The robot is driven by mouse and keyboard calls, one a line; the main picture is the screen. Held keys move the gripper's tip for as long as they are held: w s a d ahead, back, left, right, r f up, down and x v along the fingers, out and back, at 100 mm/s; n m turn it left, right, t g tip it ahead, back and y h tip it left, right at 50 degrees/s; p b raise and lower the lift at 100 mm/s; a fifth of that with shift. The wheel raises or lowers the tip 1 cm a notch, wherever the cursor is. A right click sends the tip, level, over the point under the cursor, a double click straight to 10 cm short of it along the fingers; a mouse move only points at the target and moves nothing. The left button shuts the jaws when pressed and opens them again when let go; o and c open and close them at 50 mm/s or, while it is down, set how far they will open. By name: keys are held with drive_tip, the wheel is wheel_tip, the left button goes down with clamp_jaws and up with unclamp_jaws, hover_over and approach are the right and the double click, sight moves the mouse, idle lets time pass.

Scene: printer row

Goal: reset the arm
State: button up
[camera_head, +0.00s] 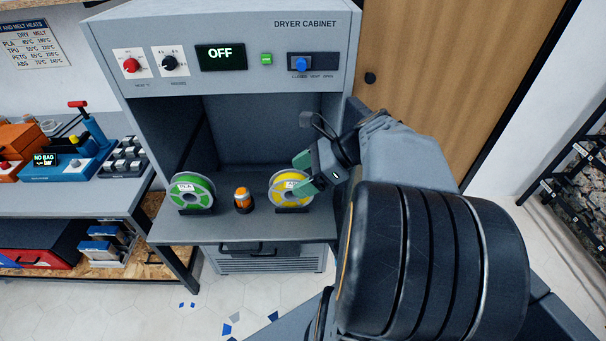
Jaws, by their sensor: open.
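My arm comes in from the lower right and reaches toward the dryer cabinet. My gripper (306,174) is open, at the front right of the cabinet opening. Its greenish fingertips overlap the upper right part of a yellow spool (277,190) in the picture. I cannot tell whether they touch it. The yellow spool stands upright in a small dark holder on the cabinet floor. My wrist and forearm hide the right side of the cabinet.
The grey dryer cabinet (287,78) reads OFF. A green spool (193,198) and a small orange-and-black object (242,199) stand on its floor. A bench with a blue sealer (73,166) is at left. A wooden door (430,60) is behind right.

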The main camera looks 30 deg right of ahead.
idle(0.4)
drive_tip(key=s+d+f+n+g+h, duration=0.1)
drive_tip(key=s+f+n+g+h, duration=0.2)
drive_tip(key=f+n+h, duration=0.7)
drive_tip(key=a+r+n+t, duration=0.2)
drive_tip(key=a+r+n, duration=0.3)
drive_tip(key=n, duration=0.8)
drive_tip(key=a, duration=0.3)
drive_tip(key=shift+r+n+y, duration=0.4)
